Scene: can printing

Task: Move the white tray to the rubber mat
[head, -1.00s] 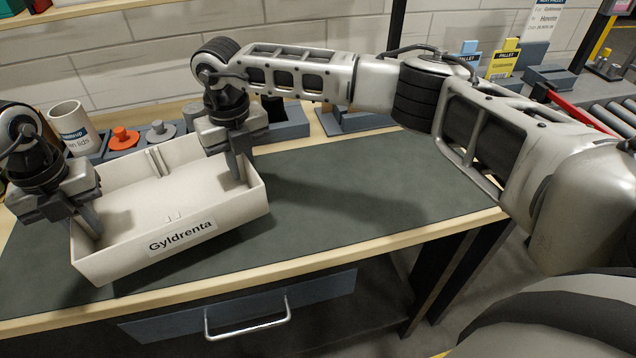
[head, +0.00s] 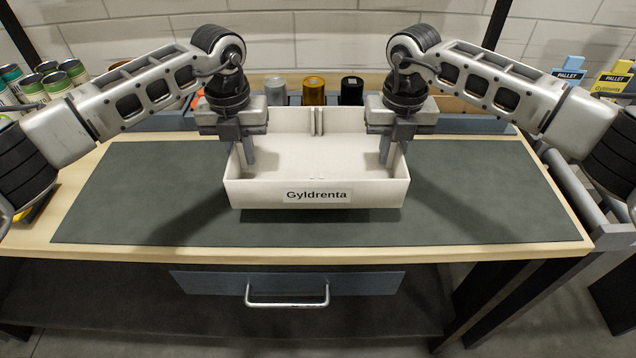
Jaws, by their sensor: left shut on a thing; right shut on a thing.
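The white tray (head: 318,193), labelled "Gyldrenta", is level and looks empty, with a small divider at its back wall. It is over the middle of the dark rubber mat (head: 130,205). A shadow lies beneath it; it seems held slightly above the mat, though the gap is hard to judge. My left gripper (head: 248,155) is shut on the tray's left wall. My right gripper (head: 388,153) is shut on the tray's right wall. The gripped parts of the walls are partly hidden by the fingers.
Behind the tray stand a grey piece (head: 275,92), an amber cylinder (head: 314,91) and a black cylinder (head: 351,90) in a rack. Several cans (head: 58,84) are at the back left. The mat is clear on both sides. A drawer with a handle (head: 287,300) is below.

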